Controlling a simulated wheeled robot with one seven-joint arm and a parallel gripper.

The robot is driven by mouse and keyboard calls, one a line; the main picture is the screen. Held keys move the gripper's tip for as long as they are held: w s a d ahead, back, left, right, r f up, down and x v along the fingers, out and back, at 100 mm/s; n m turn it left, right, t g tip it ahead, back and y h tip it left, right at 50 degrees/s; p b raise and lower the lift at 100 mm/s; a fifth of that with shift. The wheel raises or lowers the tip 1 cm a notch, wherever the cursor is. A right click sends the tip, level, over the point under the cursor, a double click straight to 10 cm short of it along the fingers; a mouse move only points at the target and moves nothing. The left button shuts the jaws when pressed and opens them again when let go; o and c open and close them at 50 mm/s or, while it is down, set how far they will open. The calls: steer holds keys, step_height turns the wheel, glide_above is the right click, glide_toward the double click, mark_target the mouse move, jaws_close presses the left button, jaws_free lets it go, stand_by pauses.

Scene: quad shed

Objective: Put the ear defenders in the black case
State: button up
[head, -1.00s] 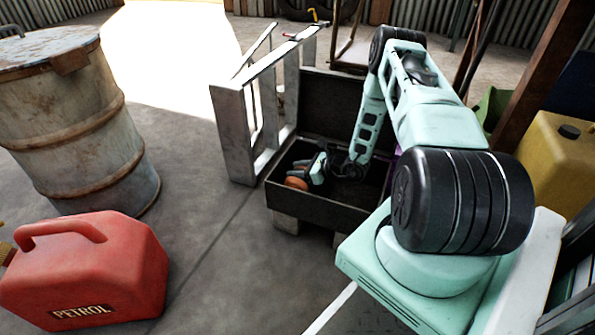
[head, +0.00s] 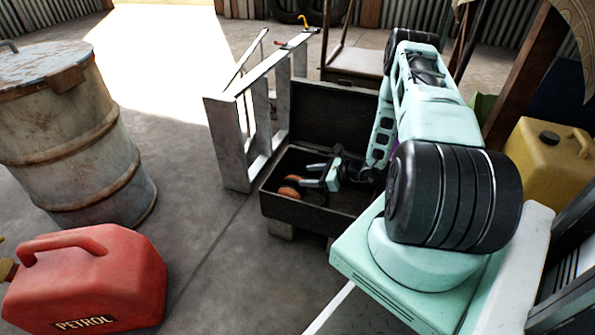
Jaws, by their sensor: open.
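The black case (head: 292,212) stands open on low supports, its lid (head: 325,112) raised at the back. The ear defenders, with orange cups (head: 289,187), lie inside the case at its left end. My gripper (head: 308,180) is inside the case opening, just right of the orange cups, with its fingers pointing left. It is open. The small picture does not show whether a finger touches the ear defenders. Part of the ear defenders is hidden behind my gripper.
A metal stepladder (head: 232,145) stands close on the case's left. A red petrol can (head: 85,280) and a rusty drum (head: 70,140) stand further left. A yellow can (head: 550,160) is at the right. Floor between petrol can and case is clear.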

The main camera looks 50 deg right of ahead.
steer(key=p+v, duration=0.1)
steer(key=v, duration=0.3)
steer(key=w+a+r+n+g+y, duration=0.3)
steer(key=a+r+n, duration=0.2)
steer(key=a+r, duration=0.3)
steer(key=w+a+r+n+g+y, duration=0.35)
steer(key=a+r+n, duration=0.25)
steer(key=a, duration=0.4)
steer(key=s+a+r+n+g, duration=0.4)
steer(key=a+r+n+g, duration=0.2)
steer(key=a, duration=0.5)
steer(key=s+a+r+n+h, duration=0.5)
steer(key=s+a+r+n, duration=0.1)
steer(key=s+n, duration=0.4)
steer(key=s+a+r+n+h, duration=0.6)
steer(key=s+a+r+n, duration=0.1)
steer(key=s+n, duration=0.4)
steer(key=shift+s+a+n, duration=0.35)
steer(key=shift+a+n, duration=0.15)
steer(key=shift+r, duration=0.2)
